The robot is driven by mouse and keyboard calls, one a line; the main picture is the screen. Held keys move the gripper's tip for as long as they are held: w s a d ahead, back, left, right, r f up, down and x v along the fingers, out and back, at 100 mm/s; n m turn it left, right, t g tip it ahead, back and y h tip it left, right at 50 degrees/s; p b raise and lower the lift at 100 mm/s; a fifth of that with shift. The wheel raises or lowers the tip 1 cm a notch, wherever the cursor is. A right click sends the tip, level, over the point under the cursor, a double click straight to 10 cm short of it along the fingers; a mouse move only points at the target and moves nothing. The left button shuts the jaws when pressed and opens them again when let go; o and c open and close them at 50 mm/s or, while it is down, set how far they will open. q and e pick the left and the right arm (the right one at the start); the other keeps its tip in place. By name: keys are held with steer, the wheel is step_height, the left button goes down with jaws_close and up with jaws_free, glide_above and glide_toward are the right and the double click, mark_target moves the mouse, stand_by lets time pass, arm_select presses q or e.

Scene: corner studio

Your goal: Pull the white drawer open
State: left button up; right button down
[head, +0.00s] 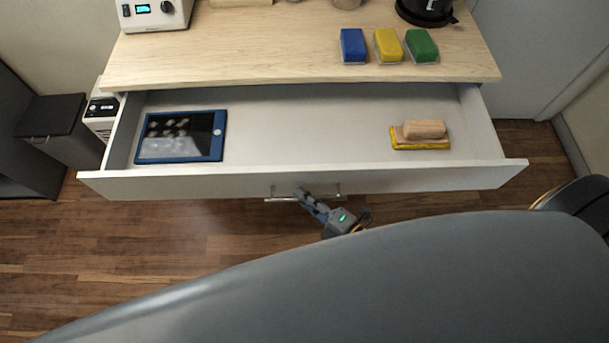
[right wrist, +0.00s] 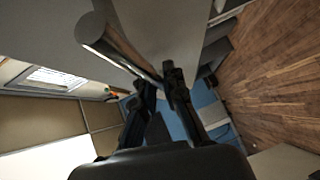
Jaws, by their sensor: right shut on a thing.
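The white drawer (head: 300,182) stands well out from under the wooden top, with its inside in sight in the head view. A blue-framed tablet (head: 181,137) lies inside at the left. A wooden block on a yellow base (head: 421,135) lies inside at the right. The drawer's metal bar handle (head: 284,199) is on the front, and it also shows large in the right wrist view (right wrist: 122,45). My right gripper (head: 303,196) is shut on the handle near its middle; its fingers show in the right wrist view (right wrist: 160,90). My left gripper is not in view.
Blue (head: 353,46), yellow (head: 388,45) and green (head: 421,46) blocks sit on the wooden top (head: 250,60). A white device (head: 153,14) and a dark pot (head: 427,10) stand at its back. A dark bin (head: 52,130) is at left. Wooden floor before the drawer is clear.

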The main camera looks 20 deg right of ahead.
steer(key=shift+s+a, duration=0.2)
steer(key=shift+s, duration=0.7)
steer(key=c, duration=1.4)
jaws_free()
steer(key=v, duration=1.2)
